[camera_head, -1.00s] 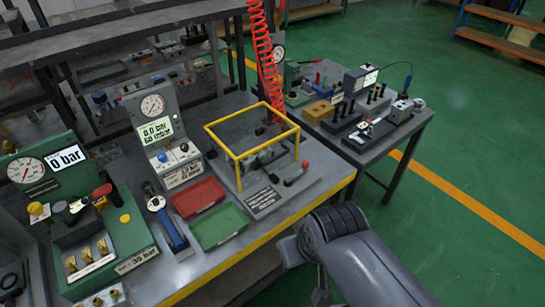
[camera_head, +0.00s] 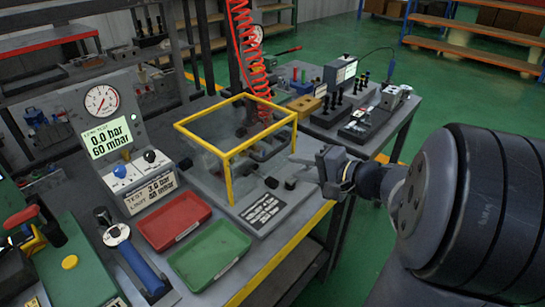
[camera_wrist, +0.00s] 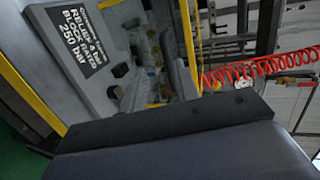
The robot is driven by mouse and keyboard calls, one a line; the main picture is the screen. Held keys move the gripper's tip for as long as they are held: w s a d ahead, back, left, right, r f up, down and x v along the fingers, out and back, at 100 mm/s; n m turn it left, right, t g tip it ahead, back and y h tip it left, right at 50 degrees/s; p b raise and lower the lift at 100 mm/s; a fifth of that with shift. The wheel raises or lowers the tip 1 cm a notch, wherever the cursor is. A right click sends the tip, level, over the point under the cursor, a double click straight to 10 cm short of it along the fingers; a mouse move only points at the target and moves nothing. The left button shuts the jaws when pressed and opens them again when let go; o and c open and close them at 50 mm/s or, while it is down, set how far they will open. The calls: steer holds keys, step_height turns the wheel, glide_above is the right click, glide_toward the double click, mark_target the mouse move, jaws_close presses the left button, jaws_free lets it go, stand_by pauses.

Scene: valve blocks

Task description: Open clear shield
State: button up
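The clear shield (camera_head: 228,178) is a box of see-through panels in a yellow frame. It sits closed over the valve block on a grey base plate, on the bench in the middle of the head view. Its yellow bar also shows in the wrist view (camera_wrist: 188,35). My gripper (camera_head: 299,150) is just right of the shield's front right corner, with its fingers pointing left toward it. The fingers look parted and hold nothing. Contact with the frame cannot be made out. In the wrist view, a dark bar hides the near part of my gripper.
A red tray (camera_head: 172,222) and a green tray (camera_head: 210,253) lie left of the base plate. A gauge stand (camera_head: 105,140) is behind them. A red coiled hose (camera_head: 248,60) hangs behind the shield. Another bench (camera_head: 365,150) with tools stands at the back right.

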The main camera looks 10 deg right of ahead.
mark_target(277, 152)
steer(key=shift+m+t, duration=0.6)
steer(key=shift+t, duration=0.2)
steer(key=w+a, duration=0.1)
steer(key=w, duration=0.2)
steer(key=w+a+f, duration=0.1)
steer(key=w, duration=0.3)
steer(key=w+a+f, duration=0.1)
steer(key=w, duration=0.2)
steer(key=shift+w+a+f, duration=0.15)
steer(key=shift+a+f, duration=0.05)
steer(key=shift+a, duration=0.1)
steer(key=shift+c, duration=0.2)
jaws_close()
